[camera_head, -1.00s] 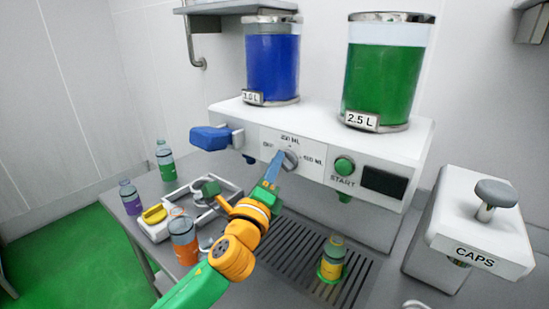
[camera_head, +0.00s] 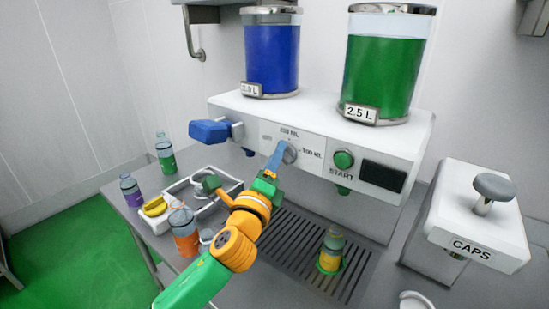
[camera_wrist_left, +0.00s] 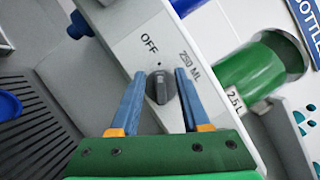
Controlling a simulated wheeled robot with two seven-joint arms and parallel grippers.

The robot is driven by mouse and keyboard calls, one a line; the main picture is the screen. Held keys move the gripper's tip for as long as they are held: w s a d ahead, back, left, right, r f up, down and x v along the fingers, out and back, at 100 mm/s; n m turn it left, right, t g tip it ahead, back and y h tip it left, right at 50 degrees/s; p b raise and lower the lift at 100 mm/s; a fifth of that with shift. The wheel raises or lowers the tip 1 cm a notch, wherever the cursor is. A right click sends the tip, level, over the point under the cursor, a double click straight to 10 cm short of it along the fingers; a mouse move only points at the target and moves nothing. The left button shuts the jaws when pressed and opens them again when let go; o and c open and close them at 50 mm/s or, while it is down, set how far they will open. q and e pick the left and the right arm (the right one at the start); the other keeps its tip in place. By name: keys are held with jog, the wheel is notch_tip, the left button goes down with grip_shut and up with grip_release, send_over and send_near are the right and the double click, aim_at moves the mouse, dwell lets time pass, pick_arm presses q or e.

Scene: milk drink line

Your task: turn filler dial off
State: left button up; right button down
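The filler dial (camera_head: 290,153) is a grey knob on the white filler's front panel (camera_head: 322,152), with the marks 250 ML above it and 500 ML to its right. In the left wrist view the dial (camera_wrist_left: 161,87) sits below the OFF and 250 ML marks. Which mark it points to, I cannot tell for sure. My left gripper (camera_head: 275,158) is at the panel. In the wrist view its blue fingers (camera_wrist_left: 160,76) stand apart on either side of the dial, with narrow gaps and no clear contact. My right gripper is not in view.
A green START button (camera_head: 343,159) and dark display (camera_head: 382,176) lie right of the dial. A blue lever (camera_head: 210,131) sticks out at left. A yellow-filled bottle (camera_head: 331,252) stands on the drain grate below. A CAPS dispenser (camera_head: 480,225) stands at right.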

pick_arm(q)
jog(key=b+v, duration=0.2)
jog(key=v, duration=0.5)
